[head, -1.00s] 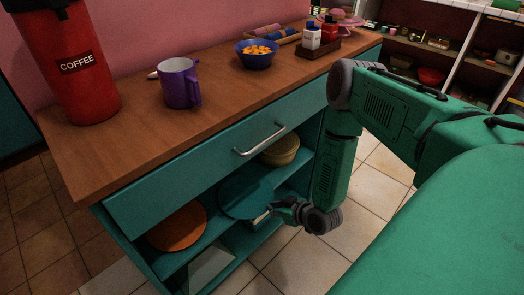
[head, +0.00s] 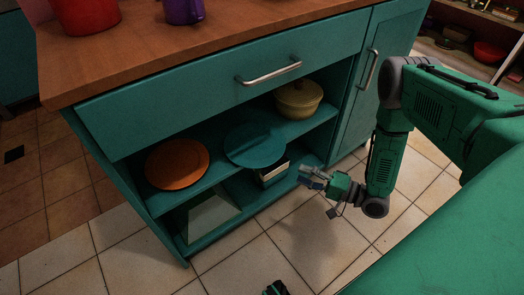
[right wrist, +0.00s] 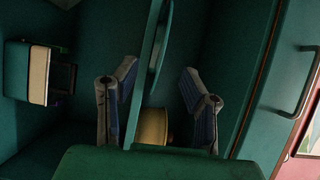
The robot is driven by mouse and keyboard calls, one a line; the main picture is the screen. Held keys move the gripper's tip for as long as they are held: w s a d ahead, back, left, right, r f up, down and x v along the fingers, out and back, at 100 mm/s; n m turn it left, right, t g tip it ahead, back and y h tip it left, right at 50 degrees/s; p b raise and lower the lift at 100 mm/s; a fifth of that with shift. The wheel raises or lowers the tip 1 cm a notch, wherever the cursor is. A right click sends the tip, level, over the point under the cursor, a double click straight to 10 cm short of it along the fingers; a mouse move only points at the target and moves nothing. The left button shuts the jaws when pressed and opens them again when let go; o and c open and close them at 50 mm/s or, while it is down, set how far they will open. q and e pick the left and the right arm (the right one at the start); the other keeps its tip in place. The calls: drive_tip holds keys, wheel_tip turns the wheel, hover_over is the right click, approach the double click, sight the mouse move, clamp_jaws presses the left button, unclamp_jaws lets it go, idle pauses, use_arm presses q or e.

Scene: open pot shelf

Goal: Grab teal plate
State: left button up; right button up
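The teal plate (head: 254,146) lies flat on the upper open shelf of the teal cabinet (head: 215,117), between an orange plate and a yellow pot. Its front rim seems to overhang the shelf edge. My right gripper (head: 314,177) is in front of the shelf, right of the plate and apart from it. In the right wrist view its two fingers (right wrist: 158,103) are spread, with nothing held. The teal plate (right wrist: 158,50) appears there nearly edge-on, beyond and between the fingers. A dark piece at the bottom edge seems to be my left gripper (head: 275,288); its fingers are unclear.
A box (head: 271,172) stands on the lower shelf below the plate. The drawer handle (head: 268,72) sticks out above. The tiled floor (head: 250,245) in front is clear.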

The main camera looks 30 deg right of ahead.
drive_tip(key=b, duration=0.2)
approach(259, 159)
drive_tip(key=d+x, duration=0.1)
drive_tip(key=x, duration=0.3)
drive_tip(key=b+x, duration=0.1)
drive_tip(key=x, duration=0.1)
drive_tip(key=f+b+x, duration=0.1)
drive_tip(key=x, duration=0.2)
drive_tip(key=shift+s, duration=0.1)
drive_tip(key=shift+w+a, duration=0.3)
drive_tip(key=shift+w, duration=0.15)
drive_tip(key=shift+d, duration=0.1)
drive_tip(key=shift+c, duration=0.3)
clamp_jaws()
